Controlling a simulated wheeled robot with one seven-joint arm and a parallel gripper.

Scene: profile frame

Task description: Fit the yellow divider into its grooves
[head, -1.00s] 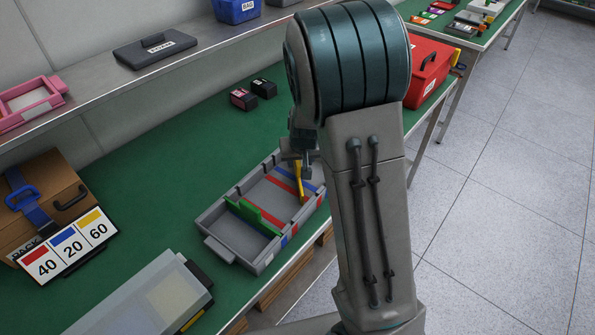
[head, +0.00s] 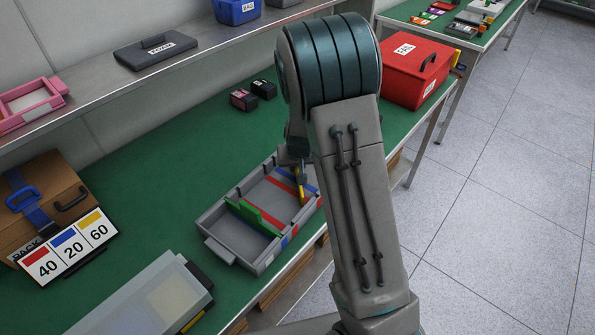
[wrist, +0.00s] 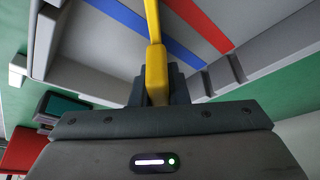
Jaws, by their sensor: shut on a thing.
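The yellow divider (head: 301,193) is in my gripper (head: 299,168), over the right part of the grey tray (head: 221,252). In the wrist view the yellow divider (wrist: 153,45) stands between the jaws of my gripper (wrist: 156,92), which is shut on its tab. The tray floor has red and blue stripes; the wrist view shows a blue stripe (wrist: 150,28) and a red stripe (wrist: 199,22) right of the divider. Notches (wrist: 222,74) show in the tray wall. A green divider (head: 254,216) stands across the tray's middle. My arm hides part of the tray's right end; whether the yellow divider touches the floor is unclear.
A card (head: 66,245) reads red 40, blue 20, yellow 60. A brown case (head: 58,196) stands behind it. A pale-lidded box (head: 150,297) lies at front left. A red box (head: 408,75) is right of my arm.

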